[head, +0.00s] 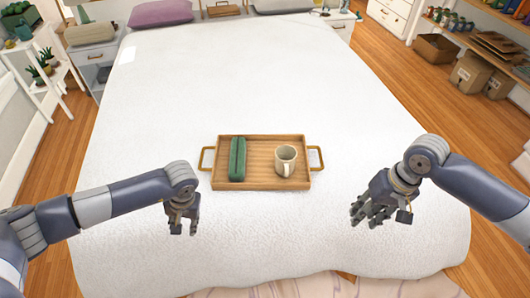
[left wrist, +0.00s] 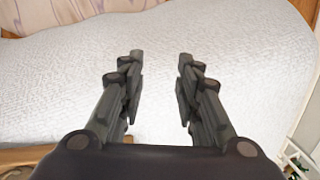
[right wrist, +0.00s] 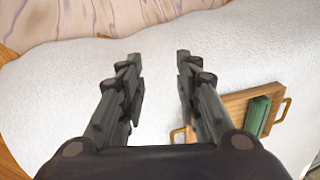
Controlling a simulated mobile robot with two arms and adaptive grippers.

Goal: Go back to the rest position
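My left gripper (head: 182,222) is above the bed at the left of the tray. In the left wrist view its fingers (left wrist: 160,85) are apart with only the white bedcover between them. My right gripper (head: 372,214) is above the bed at the right of the tray. In the right wrist view its fingers (right wrist: 160,85) are apart and empty. The wooden tray (head: 262,180) lies on the bed between the grippers, touched by neither. It holds a green case (head: 237,159) and a pale mug (head: 286,160). The tray and case also show in the right wrist view.
The white bed (head: 240,85) fills the middle, with free room around the tray. A purple pillow (head: 160,12) lies at its head. A white plant shelf (head: 45,75) and nightstand stand at the left. Cardboard boxes (head: 468,75) and shelves are at the right.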

